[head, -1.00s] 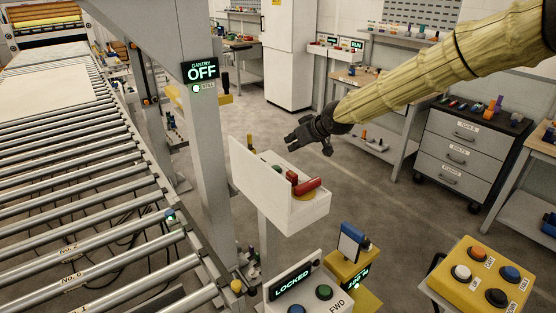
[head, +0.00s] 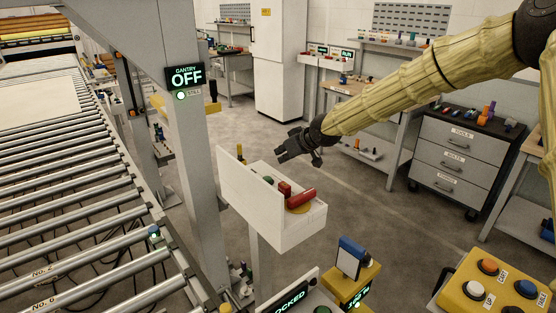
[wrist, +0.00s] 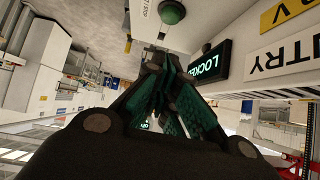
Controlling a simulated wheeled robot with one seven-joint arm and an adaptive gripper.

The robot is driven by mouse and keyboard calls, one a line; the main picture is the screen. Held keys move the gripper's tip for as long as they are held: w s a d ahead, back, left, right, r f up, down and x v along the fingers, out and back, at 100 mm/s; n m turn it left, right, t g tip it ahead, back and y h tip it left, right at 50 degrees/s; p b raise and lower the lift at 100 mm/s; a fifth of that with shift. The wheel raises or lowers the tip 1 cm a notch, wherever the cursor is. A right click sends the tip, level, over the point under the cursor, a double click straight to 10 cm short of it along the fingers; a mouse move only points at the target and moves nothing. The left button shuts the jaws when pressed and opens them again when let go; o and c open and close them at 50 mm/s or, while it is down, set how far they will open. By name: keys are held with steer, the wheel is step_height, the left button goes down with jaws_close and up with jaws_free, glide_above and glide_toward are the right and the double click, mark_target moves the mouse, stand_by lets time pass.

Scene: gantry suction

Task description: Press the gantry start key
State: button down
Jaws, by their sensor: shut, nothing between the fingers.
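A white control box (head: 290,233) on a post stands right of the gantry column in the head view. A small green key (head: 267,181), a red block (head: 284,188) and a red handle (head: 301,197) on a yellow disc sit on it. The labels are unreadable here, so I cannot tell for sure which is the start key. My gripper (head: 280,156) is shut and empty, above and beyond the box, apart from it. In the wrist view my gripper (wrist: 168,112) points towards a green round button (wrist: 172,12) and a lit LOCKED display (wrist: 208,62).
The gantry sign (head: 186,78) reads OFF. A roller conveyor (head: 75,190) fills the left. A yellow button box (head: 490,285) and a blue-topped yellow stand (head: 350,282) are in front at right. A drawer cabinet (head: 462,160) stands behind. Floor is open beyond the control box.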

steer(key=p, duration=0.3)
glide_above(269, 179)
steer(key=f, duration=0.5)
steer(key=shift+s+d, duration=0.25)
steer(key=shift+s, duration=0.05)
steer(key=f, duration=0.1)
steer(key=f+p, duration=0.1)
steer(key=f, duration=0.1)
steer(key=shift+w+a+f+p, duration=0.1)
steer(key=shift+w+a+p, duration=0.1)
steer(key=shift+p, duration=0.1)
steer(key=shift+f, duration=0.7)
